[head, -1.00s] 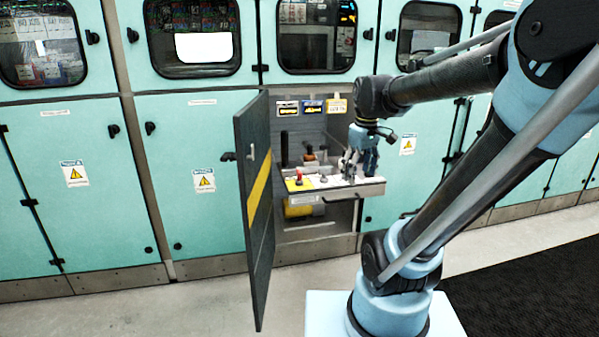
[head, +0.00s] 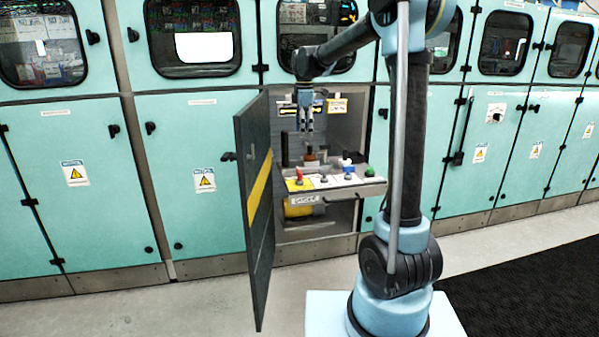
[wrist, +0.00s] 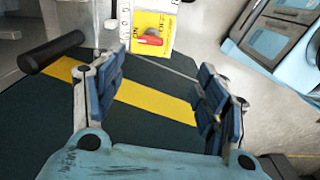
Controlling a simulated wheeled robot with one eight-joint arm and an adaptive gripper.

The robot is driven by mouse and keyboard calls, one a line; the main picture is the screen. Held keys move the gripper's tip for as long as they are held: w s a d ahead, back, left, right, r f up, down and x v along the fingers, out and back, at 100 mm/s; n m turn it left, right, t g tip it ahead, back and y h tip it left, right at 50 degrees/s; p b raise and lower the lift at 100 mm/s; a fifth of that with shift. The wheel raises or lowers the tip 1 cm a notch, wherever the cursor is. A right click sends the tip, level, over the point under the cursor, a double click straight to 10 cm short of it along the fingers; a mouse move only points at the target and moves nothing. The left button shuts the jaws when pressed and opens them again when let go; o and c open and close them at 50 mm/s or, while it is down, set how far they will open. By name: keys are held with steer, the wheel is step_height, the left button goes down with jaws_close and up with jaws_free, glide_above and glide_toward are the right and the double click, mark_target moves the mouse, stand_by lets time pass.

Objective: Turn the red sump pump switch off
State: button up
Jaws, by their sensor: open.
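The red switch (head: 299,174) stands on a yellow plate (head: 307,186) at the left end of the pull-out shelf in the open cabinet. In the wrist view the red switch (wrist: 149,40) shows near the top, on its yellow plate (wrist: 166,22) with ON and OFF lettering. The red handle looks raised in the head view; its exact setting I cannot tell. My gripper (head: 304,130) hangs fingers down above the switch, apart from it. In the wrist view my gripper (wrist: 148,88) is open, with nothing between its fingers.
The open cabinet door (head: 258,215) stands just left of the shelf. Other controls share the shelf, including a green one (head: 369,172) at its right end. A dark handle (wrist: 50,52) juts out at left in the wrist view. Air above the shelf's front is free.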

steer(key=w+a+n, duration=0.1)
steer(key=w+a, duration=0.1)
glide_toward(299, 170)
steer(key=f, duration=0.9)
steer(key=shift+s+f, duration=0.15)
steer(key=shift+s, duration=0.05)
steer(key=c, duration=1)
